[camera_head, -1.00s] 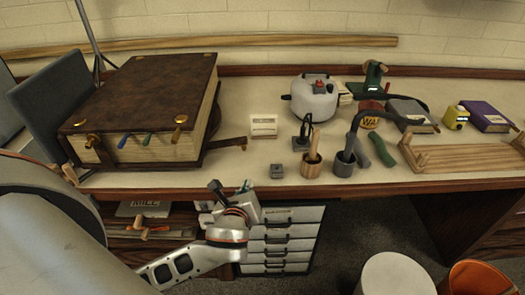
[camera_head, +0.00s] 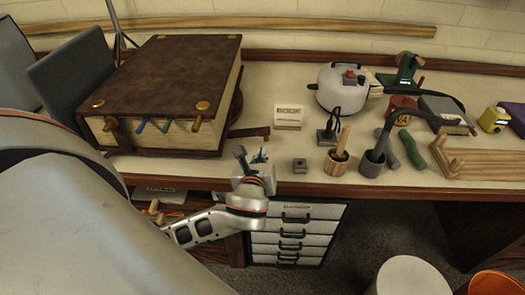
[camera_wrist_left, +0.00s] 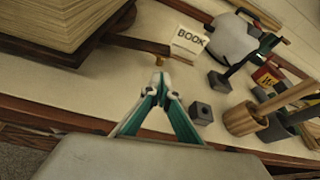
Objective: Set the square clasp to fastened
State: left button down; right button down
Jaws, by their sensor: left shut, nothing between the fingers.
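A large brown leather-bound book (camera_head: 165,75) lies shut on the desk at the left, with round brass fittings on its cover. A brown strap-like piece (camera_head: 112,128) and another brown piece (camera_head: 197,122) show on its page edge. A dark brown bar (camera_head: 250,132) sticks out on its right side; it also shows in the wrist view (camera_wrist_left: 140,43). I cannot tell which of these is the square clasp, or its setting. My left gripper (camera_head: 260,153) is shut and empty near the desk's front edge, right of the book; its teal fingers (camera_wrist_left: 158,82) meet in the wrist view.
A small card reading BOOK (camera_head: 288,117) and a small grey block (camera_head: 299,165) stand near the gripper. A wooden cup (camera_head: 335,165), grey cup (camera_head: 372,165) and grey pot (camera_head: 342,88) stand further right. Drawers (camera_head: 292,235) are below the desk edge.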

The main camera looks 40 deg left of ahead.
aim_at(266, 139)
pick_arm(q)
jog(key=b+x, duration=0.1)
jog(key=x, duration=0.7)
jog(key=shift+s+f, duration=0.1)
jog(key=shift+w+a, duration=0.1)
jog(key=shift+w, duration=0.15)
pick_arm(e)
jog(key=shift+w+d+f, duration=0.15)
jog(key=shift+w+f, duration=0.15)
jog(key=shift+r, duration=0.1)
